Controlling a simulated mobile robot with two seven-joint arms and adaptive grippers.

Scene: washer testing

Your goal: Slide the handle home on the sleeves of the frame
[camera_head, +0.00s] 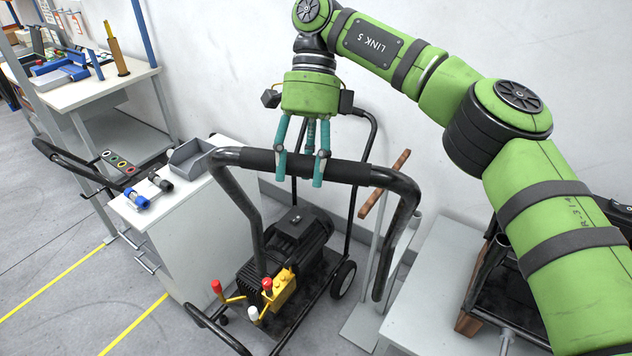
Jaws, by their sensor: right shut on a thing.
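My right gripper (302,165) comes down from above and is shut on the black handle (345,172), a bent tube with a dark foam grip along its crossbar. The crossbar runs roughly level, and both legs hang downward. The left leg reaches down in front of the motor. The right leg ends in the picture above the floor, near a pale tabletop. The black tubular frame (351,212) of a wheeled cart stands behind and below the handle. I cannot make out the sleeves or whether the legs touch them. My left gripper is not in view.
The cart carries a dark motor (298,238) and a yellow valve block (281,290) with red-tipped levers. A white cabinet (190,240) holding a grey bin (190,162) stands left. A pale table (430,300) stands right. A wall closes the back.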

